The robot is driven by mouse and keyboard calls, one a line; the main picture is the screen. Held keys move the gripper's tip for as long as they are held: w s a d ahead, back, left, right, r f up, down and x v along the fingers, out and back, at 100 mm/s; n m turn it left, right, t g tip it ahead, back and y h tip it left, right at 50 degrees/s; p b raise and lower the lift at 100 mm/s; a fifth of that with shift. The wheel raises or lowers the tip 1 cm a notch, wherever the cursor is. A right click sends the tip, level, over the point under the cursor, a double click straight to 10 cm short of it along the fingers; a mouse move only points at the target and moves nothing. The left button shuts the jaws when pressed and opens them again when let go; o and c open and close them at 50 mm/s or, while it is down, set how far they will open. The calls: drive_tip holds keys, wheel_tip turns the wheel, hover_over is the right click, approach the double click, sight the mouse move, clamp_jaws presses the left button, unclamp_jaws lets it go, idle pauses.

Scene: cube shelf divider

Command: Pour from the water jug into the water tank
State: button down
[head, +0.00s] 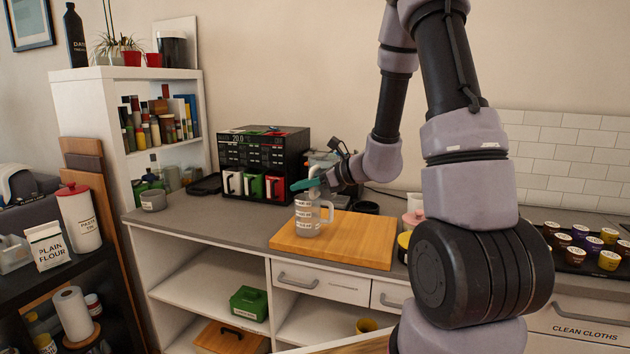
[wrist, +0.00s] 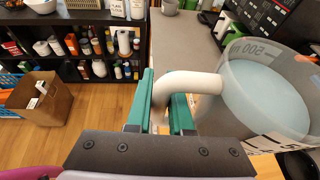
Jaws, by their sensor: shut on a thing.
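The water jug (head: 306,222) is a clear, marked measuring jug with a pale handle. It is upright at the left part of the wooden board, and I cannot tell whether it touches the board. My gripper (head: 308,184) is at the top of the jug, its teal fingers shut on the handle. In the wrist view the white handle (wrist: 188,82) runs between the green fingers, and the jug (wrist: 240,112) holds pale bluish water. I cannot make out the water tank for sure; a greyish container (head: 322,157) behind my wrist is mostly hidden.
The wooden board (head: 350,240) lies on the grey counter (head: 195,220). A dark cup (head: 366,207) and a pinkish container (head: 414,208) are to the right. The counter left of the board is mostly clear.

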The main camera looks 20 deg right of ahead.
drive_tip(key=s+a+r+n+g+y, duration=0.1)
drive_tip(key=s+a+g+y, duration=0.2)
drive_tip(key=s+g, duration=0.2)
drive_tip(key=shift+a+r+g, duration=0.3)
drive_tip(key=shift+a+g, duration=0.05)
drive_tip(key=shift+g, duration=0.65)
drive_tip(key=shift+w+d+f, duration=0.1)
drive_tip(key=shift+w+f, duration=0.2)
idle(0.5)
drive_tip(key=shift+g+y, duration=0.3)
drive_tip(key=shift+y, duration=0.1)
idle(1.1)
